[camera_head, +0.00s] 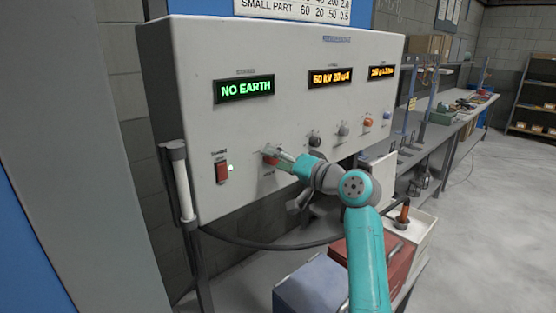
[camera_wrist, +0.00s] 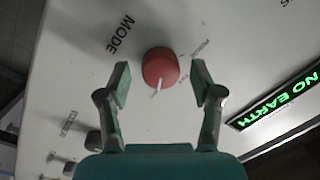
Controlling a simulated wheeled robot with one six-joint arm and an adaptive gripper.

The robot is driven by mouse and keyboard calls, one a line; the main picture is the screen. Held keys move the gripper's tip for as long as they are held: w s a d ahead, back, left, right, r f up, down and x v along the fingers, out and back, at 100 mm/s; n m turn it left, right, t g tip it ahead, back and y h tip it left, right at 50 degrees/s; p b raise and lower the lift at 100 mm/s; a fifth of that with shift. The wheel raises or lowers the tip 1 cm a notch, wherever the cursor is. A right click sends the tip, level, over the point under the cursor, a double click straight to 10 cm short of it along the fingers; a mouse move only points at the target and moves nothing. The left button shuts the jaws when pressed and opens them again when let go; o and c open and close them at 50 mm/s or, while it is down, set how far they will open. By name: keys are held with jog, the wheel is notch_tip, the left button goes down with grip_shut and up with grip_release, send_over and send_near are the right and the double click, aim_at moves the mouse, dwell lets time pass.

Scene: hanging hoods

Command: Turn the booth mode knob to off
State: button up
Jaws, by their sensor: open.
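The booth mode knob (camera_wrist: 160,68) is a round red knob with a white pointer line, on the light grey panel (camera_wrist: 70,60) beside the printed word MODE. In the wrist view its pointer aims down and slightly left; the small position labels are too blurred to read surely. My gripper (camera_wrist: 160,85) is open, with one finger on each side of the knob and gaps showing between. In the head view my gripper (camera_head: 279,158) is at the panel's lower left, partly hiding the red knob (camera_head: 269,157).
A lit red power switch (camera_head: 222,172) is left of the knob. Dark, grey and orange knobs (camera_head: 343,130) run to the right. A green display (camera_head: 244,88) reads NO EARTH. A cable, a blue box (camera_head: 310,290) and a red box (camera_head: 390,262) are below the panel.

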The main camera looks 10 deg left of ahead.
jog(key=c, duration=1.1)
jog(key=shift+c, duration=0.2)
jog(key=n+h, duration=0.1)
jog(key=n, duration=1)
jog(key=shift+s+a+r, duration=0.1)
